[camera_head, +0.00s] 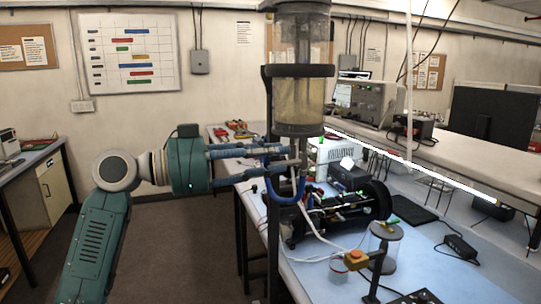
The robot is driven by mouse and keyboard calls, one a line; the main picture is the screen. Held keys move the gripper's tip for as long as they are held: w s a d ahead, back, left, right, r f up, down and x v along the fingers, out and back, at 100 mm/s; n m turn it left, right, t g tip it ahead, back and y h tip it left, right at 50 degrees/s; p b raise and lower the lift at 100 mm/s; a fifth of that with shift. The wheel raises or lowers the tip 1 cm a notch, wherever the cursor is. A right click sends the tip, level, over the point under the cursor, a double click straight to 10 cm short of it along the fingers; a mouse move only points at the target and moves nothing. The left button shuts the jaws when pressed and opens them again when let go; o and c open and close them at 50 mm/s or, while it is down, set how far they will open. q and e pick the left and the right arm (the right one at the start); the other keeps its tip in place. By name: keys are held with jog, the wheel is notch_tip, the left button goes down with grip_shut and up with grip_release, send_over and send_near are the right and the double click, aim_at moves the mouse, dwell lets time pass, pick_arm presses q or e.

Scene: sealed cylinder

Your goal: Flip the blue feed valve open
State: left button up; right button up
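A clear cylinder (302,101) with cloudy tan contents stands upright in a dark frame above the bench. A thin vertical pipe (303,150) runs down below it. Curved blue tubing (284,197), possibly part of the feed line, hangs under the pipe; I cannot pick out the blue valve handle for certain. My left gripper (294,157) reaches in from the left with two long bluish fingers. Their tips are apart, just left of the pipe, below the cylinder. I cannot tell whether they touch anything. My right gripper is not in view.
The dark upright post (272,240) stands in front of the bench. Floor (185,255) left of the bench is clear.

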pick_arm(q)
grip_shut()
jog(key=shift+w+a+r+n, duration=0.1)
jog(key=shift+w+r+n, duration=0.1)
jog(key=shift+n, duration=0.6)
jog(key=n, duration=0.1)
jog(key=n+p, duration=0.1)
jog(key=n, duration=0.1)
jog(key=shift+w+a+r, duration=0.1)
jog(key=shift+w, duration=0.25)
jog(key=o, duration=0.5)
grip_release()
jog(key=v, duration=1.2)
